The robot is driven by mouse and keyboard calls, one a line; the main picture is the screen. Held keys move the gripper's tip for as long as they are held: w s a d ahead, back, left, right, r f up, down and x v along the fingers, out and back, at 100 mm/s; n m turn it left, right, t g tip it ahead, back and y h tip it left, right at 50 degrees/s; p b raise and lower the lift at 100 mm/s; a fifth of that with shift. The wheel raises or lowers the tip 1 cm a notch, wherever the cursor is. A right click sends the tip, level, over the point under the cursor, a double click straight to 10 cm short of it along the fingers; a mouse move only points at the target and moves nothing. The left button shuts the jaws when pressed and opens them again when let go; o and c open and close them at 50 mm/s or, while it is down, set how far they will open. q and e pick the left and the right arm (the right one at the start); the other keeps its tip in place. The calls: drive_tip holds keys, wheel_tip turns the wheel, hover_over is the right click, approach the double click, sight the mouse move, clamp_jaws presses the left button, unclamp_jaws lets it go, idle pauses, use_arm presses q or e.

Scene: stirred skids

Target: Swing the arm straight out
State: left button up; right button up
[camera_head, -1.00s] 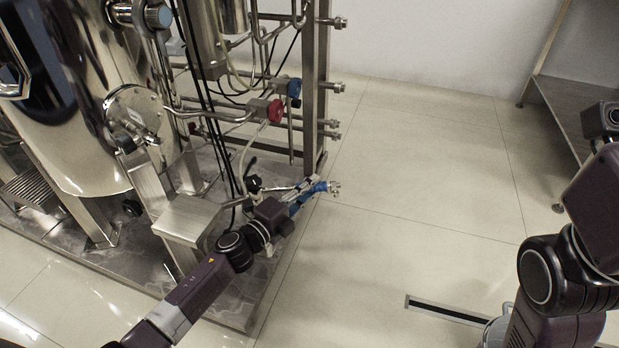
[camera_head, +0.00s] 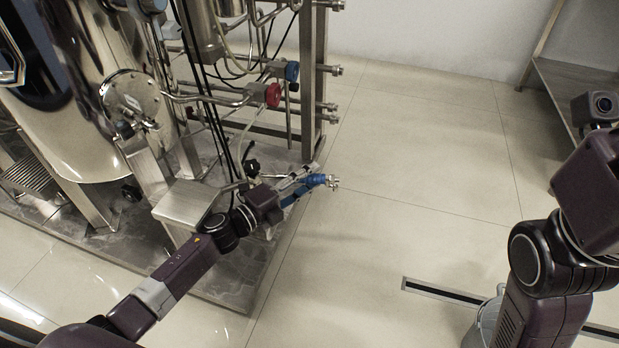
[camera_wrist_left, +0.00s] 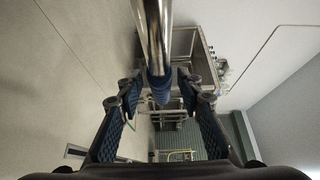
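The steel swing arm has a blue sleeve (camera_head: 316,181) and a fitting at its end. It sticks out past the skid's right post, low over the floor. My left gripper (camera_head: 296,190) is right at this sleeved end in the head view. In the left wrist view the steel tube (camera_wrist_left: 152,30) comes in from the top, and its blue end lies between the two parted fingers of my left gripper (camera_wrist_left: 162,100). The fingers are apart, with visible gaps to the tube on both sides.
The steel skid (camera_head: 312,80) with its tank, hoses and red valve knob (camera_head: 273,95) and blue valve knob (camera_head: 291,70) fills the left. A steel shelf (camera_head: 575,85) stands at the far right. A bucket (camera_head: 485,322) is partly behind my right arm. Tiled floor between is clear.

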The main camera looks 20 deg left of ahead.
sight(303, 182)
use_arm(q)
drive_tip(key=v, duration=0.7)
drive_tip(key=shift+s+a, duration=0.15)
drive_tip(key=shift+s, duration=0.05)
